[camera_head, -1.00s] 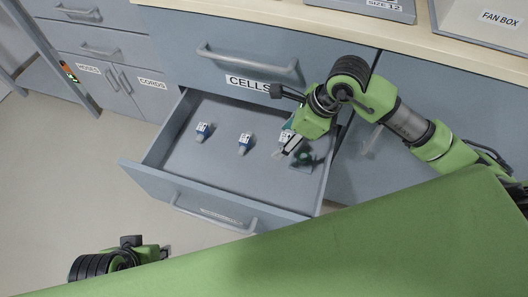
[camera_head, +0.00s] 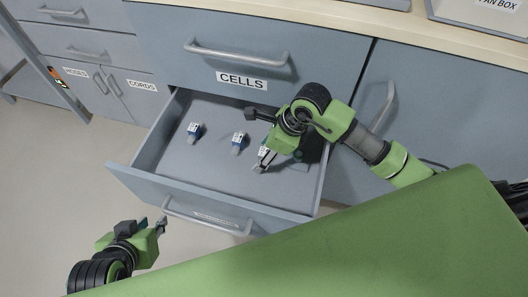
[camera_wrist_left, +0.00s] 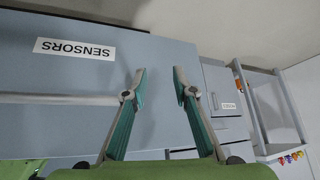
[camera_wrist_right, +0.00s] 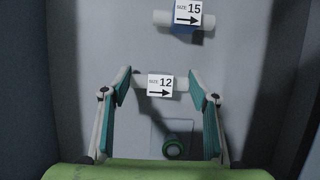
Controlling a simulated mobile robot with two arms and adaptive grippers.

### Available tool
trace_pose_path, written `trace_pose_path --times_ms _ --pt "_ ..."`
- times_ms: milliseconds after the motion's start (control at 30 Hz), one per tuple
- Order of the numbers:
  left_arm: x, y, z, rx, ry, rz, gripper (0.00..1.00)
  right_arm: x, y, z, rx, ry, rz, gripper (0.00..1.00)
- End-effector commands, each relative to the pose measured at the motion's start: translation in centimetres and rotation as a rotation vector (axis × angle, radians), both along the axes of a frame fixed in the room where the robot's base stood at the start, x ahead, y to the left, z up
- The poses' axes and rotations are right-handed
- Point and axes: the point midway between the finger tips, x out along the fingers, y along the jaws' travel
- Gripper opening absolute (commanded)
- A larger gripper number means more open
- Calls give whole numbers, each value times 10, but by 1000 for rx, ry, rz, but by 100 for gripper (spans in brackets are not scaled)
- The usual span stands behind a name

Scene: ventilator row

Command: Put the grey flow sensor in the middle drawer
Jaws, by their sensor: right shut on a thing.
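The grey flow sensor (camera_wrist_right: 143,83), a pale tube with a "SIZE 12" arrow tag, is between the fingertips of my right gripper (camera_wrist_right: 160,85) in the right wrist view. In the head view my right gripper (camera_head: 262,163) reaches down into the open middle drawer (camera_head: 208,180), below the "CELLS" drawer, with the sensor at its tips. Whether the sensor touches the drawer floor is unclear. My left gripper (camera_head: 158,228) is empty outside the drawer front; its fingers are apart in the left wrist view (camera_wrist_left: 160,85), near the "SENSORS" label (camera_wrist_left: 75,49).
Two blue sensors (camera_head: 194,132) (camera_head: 238,142) lie in the drawer, left of my right gripper. A green ring on a square plate (camera_wrist_right: 172,149) lies by the held sensor in the right wrist view. The closed "CELLS" drawer (camera_head: 200,75) overhangs the back. Bare drawer floor shows at the front.

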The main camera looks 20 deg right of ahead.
Motion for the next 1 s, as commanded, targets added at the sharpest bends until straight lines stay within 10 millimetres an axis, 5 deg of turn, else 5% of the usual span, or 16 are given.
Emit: trace_pose_path --times_ms 567,600,667,1000 --pt "9 -3 5 -9 -41 -3 26 0 0 -2 0 -1 0 34" --pt "10 -3 6 -10 -47 -3 26 0 0 -2 0 0 0 57" --pt "10 -3 6 -10 -48 -3 26 0 0 -2 0 0 0 72" --pt "9 -3 6 -10 -45 -4 26 0 0 -2 0 0 0 72"
